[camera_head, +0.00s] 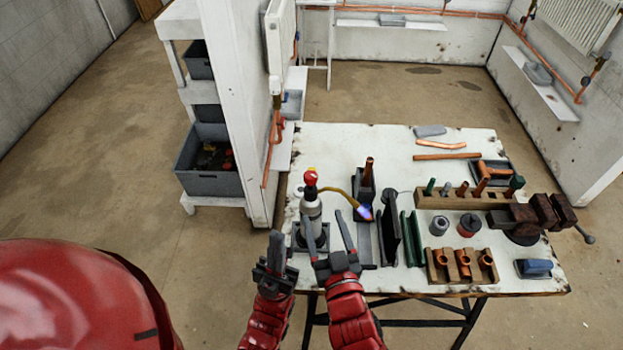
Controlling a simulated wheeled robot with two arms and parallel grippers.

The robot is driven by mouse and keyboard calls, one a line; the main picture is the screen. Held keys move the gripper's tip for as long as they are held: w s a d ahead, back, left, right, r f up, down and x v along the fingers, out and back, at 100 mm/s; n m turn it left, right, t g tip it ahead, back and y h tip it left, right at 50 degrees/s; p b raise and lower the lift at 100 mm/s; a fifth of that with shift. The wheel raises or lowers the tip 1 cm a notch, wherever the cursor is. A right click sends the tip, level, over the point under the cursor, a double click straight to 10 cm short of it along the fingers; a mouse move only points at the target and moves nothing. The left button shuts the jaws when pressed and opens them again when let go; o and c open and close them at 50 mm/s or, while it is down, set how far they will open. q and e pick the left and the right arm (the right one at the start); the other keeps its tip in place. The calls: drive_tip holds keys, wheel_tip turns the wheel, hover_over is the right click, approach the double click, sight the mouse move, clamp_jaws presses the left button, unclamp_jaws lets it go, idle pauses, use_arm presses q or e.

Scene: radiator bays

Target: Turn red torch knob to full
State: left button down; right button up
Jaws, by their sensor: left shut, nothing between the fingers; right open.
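The torch (311,208) stands upright near the left edge of the white workbench, a grey-white canister with a red knob (311,177) on top. Its curved brass tube (340,193) points right and ends in a small blue-violet flame (365,212). My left gripper (275,240) is shut and empty, in front of and left of the torch. My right gripper (325,220) is open, its fingers pointing toward the torch base and partly covering it. Neither gripper touches the knob. The knob's setting cannot be read.
Close right of the torch are a dark holder with a copper pipe (368,172) and dark green upright plates (411,238). A wooden rack (455,198), copper fittings (463,262) and a vise (525,216) fill the right side. The bench top (350,145) is clear at the back left.

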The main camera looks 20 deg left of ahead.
sight(312, 182)
drive_tip(key=p+x, duration=0.2)
drive_tip(key=x, duration=0.4)
drive_tip(key=p+x, duration=0.2)
drive_tip(key=x, duration=0.4)
drive_tip(key=shift+r+p, duration=0.25)
drive_tip(key=shift+p, duration=0.1)
drive_tip(key=shift+w+a+f, duration=0.1)
drive_tip(key=shift+w+a, duration=0.15)
drive_tip(key=shift+w, duration=0.2)
clamp_jaws()
